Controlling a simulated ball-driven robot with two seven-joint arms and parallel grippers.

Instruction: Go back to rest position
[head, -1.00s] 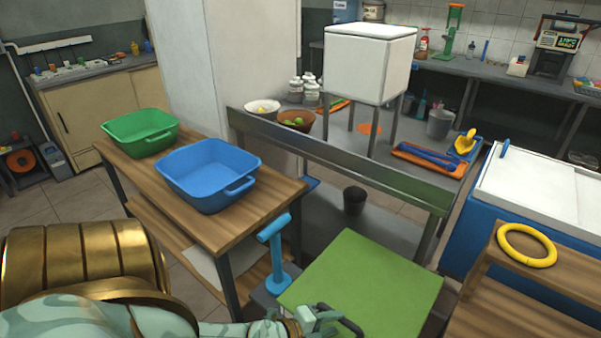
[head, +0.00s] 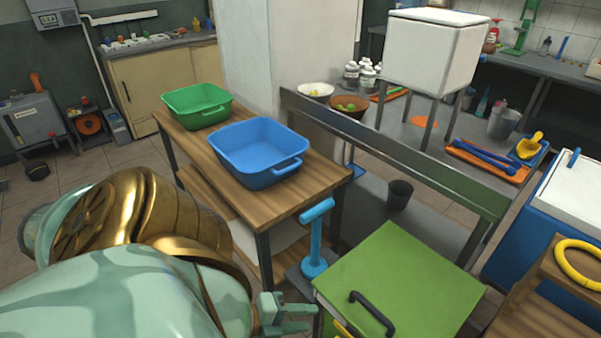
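My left arm, in green and gold, fills the lower left of the head view. Its gripper (head: 298,315) is at the bottom middle, its fingers apart with nothing between them. It is just left of the green-topped box (head: 400,275), clear of the black handle (head: 372,313) on that box. My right gripper is out of view.
A wooden table (head: 290,205) with a blue basin (head: 258,150) and a green basin (head: 197,103) stands beyond my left arm. A blue T-shaped handle (head: 315,240) rises beside the green box. A blue cooler (head: 550,235) is at right. Floor shows at left.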

